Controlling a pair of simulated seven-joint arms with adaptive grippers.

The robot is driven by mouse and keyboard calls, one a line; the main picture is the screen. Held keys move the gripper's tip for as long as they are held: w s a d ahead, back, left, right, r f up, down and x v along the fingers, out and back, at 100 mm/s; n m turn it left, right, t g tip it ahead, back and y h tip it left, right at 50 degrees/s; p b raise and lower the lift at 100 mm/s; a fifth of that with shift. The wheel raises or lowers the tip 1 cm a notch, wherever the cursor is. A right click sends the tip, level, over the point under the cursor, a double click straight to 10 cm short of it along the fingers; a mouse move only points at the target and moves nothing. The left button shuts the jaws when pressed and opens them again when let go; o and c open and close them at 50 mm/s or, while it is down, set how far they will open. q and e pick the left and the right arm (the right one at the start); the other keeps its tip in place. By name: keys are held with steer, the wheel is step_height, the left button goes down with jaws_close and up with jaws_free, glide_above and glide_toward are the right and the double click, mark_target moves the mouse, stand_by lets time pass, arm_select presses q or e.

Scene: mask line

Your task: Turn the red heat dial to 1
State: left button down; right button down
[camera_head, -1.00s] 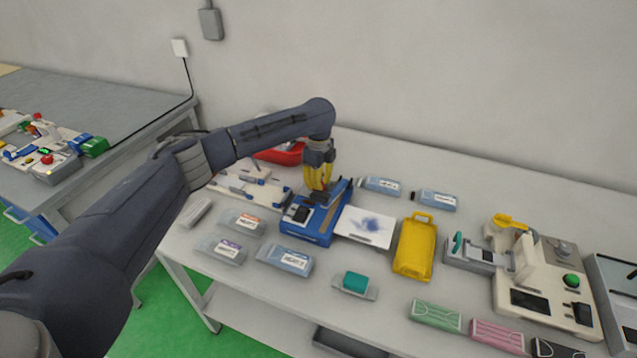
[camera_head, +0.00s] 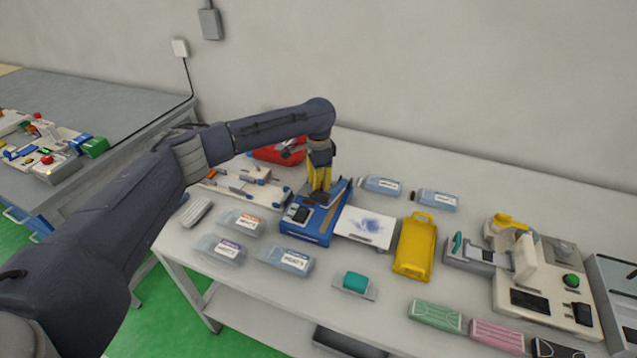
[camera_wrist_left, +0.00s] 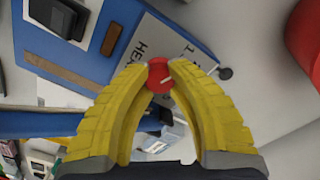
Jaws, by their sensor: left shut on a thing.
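The red heat dial (camera_wrist_left: 159,73) shows in the left wrist view between the yellow fingertips of my left gripper (camera_wrist_left: 158,70). The gripper is shut on it, with a finger on each side. A pale mark shows on the dial's face. A grey plate (camera_wrist_left: 150,38) beside it carries the letters "HEA" and a "1"; the rest of the scale is hidden or unclear. The plate is on a blue machine (camera_head: 305,238). In the head view my left gripper (camera_head: 319,192) points down onto this machine's back part and hides the dial. My right gripper is not in view.
A white sheet with a blue smudge (camera_head: 368,225) lies right of the machine, then a yellow tray (camera_head: 413,248). Several labelled packs (camera_head: 286,260) lie in front and left. A red bin (camera_head: 275,153) stands behind.

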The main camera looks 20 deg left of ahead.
arm_select(q)
steer(key=shift+n, duration=0.6)
steer(key=c, duration=1.1)
jaws_free()
steer(key=shift+o, duration=0.2)
step_height(320, 180, up, 12)
